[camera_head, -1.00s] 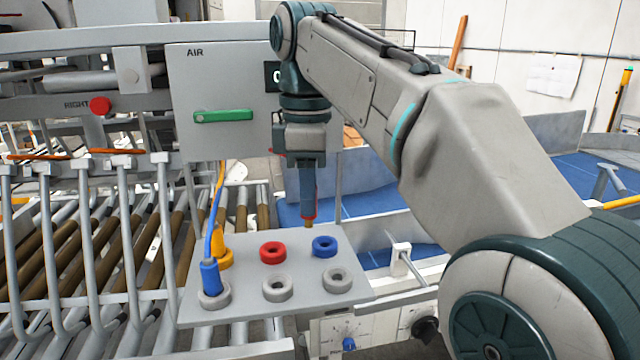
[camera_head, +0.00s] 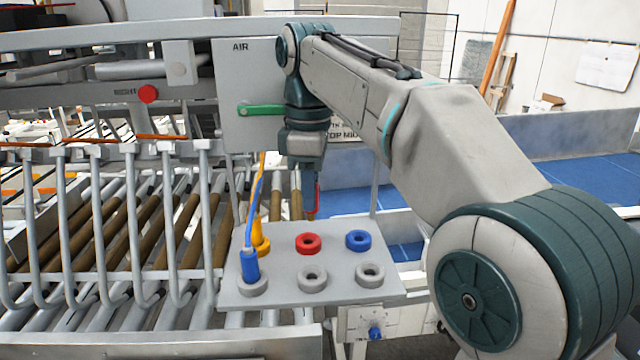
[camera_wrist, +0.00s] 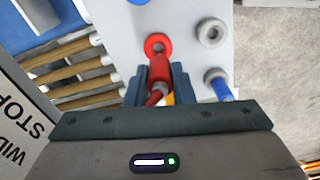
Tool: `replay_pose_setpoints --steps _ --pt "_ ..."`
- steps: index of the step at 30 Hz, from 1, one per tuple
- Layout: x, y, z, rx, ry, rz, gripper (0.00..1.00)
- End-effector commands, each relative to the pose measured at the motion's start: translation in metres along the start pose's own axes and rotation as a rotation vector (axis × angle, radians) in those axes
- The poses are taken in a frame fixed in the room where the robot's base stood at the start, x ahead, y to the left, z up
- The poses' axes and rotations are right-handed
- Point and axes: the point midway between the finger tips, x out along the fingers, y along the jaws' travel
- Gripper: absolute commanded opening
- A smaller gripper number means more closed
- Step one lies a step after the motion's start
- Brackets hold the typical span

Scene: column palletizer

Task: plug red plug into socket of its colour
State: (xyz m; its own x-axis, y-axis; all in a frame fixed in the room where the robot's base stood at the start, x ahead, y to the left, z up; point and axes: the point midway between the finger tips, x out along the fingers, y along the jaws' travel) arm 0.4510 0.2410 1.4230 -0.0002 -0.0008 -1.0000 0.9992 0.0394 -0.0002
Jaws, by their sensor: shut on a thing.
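My gripper (camera_head: 311,188) points down, shut on the red plug (camera_head: 317,195), behind and above the socket plate (camera_head: 335,285). The plug also shows between the fingers in the wrist view (camera_wrist: 160,70). The red socket (camera_head: 308,243) is an empty red ring in the back row of the plate. In the head view the plug's tip is just above this ring in the picture, apart from it. In the wrist view the plug points at the red socket (camera_wrist: 158,45), its tip close to the ring; the height between them is hard to tell.
A blue socket (camera_head: 358,240) is empty to the right. A yellow plug (camera_head: 259,233) stands in the back left socket. A blue plug (camera_head: 249,266) with a cable stands in the front left grey socket (camera_head: 253,288). Two more grey sockets (camera_head: 313,278) are empty. Rollers (camera_head: 165,235) lie left.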

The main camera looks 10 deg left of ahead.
Motion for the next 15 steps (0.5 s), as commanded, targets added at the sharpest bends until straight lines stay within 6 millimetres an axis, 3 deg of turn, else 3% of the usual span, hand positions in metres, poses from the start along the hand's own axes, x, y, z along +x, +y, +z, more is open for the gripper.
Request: replay_pose_setpoints --steps 15 --pt "0.0024 0.0035 -0.0062 0.0 0.001 0.0 0.02"
